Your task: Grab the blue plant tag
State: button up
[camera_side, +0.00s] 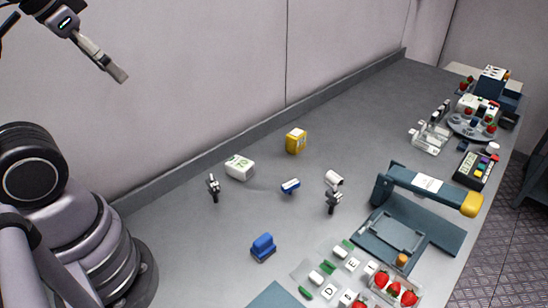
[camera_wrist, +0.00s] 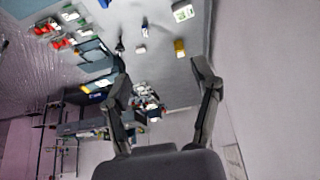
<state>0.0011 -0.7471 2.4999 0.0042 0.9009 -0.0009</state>
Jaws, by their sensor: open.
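Two small blue things lie on the grey counter, and I cannot tell for sure which is the plant tag. One is a small blue-and-white piece (camera_side: 290,186) near the middle, which also shows in the wrist view (camera_wrist: 144,27). The other is a chunky blue piece on a dark base (camera_side: 263,246), nearer the front. My gripper (camera_side: 118,75) is high at the upper left in the side view, well away from both. In the wrist view my gripper (camera_wrist: 160,66) has its two fingers spread wide with nothing between them.
A yellow box (camera_side: 296,141), a white box (camera_side: 240,167), a white cylinder (camera_side: 334,179) and two black clip-like stands (camera_side: 213,188) (camera_side: 333,201) surround the blue-and-white piece. A dark blue press-like arm (camera_side: 410,180) and a strawberry tray (camera_side: 368,292) stand at the right front.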

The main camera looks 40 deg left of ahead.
jog(key=w+a+f+m+g+y, duration=0.3)
jog(key=w+a+f+m+y, duration=0.1)
jog(key=w+f+m+y, duration=0.9)
jog(key=m+t+h, duration=0.5)
jog(key=m+t, duration=0.5)
jog(key=m, duration=0.6)
send_near(286, 192)
jog(key=s+a+r, duration=0.1)
jog(key=a+r, duration=0.5)
jog(key=r, duration=0.2)
jog(key=d+f+m+h, duration=0.1)
jog(key=f, duration=0.1)
jog(key=s+d+f+m+h, duration=0.1)
jog(key=f, duration=0.1)
jog(key=s+d+f+m+h, duration=0.1)
jog(key=f, duration=0.1)
jog(key=shift+s+d+f+h, duration=0.1)
jog(key=shift+d+h, duration=0.1)
jog(key=shift+h, duration=0.2)
jog(key=shift+m, duration=0.3)
jog(key=x, duration=0.7)
jog(key=shift+w+d+f, duration=0.15)
jog(key=shift+w+f, duration=0.1)
jog(key=shift+w, duration=0.1)
jog(key=x, duration=0.6)
jog(key=shift+r, duration=0.1)
jog(key=c, duration=1)
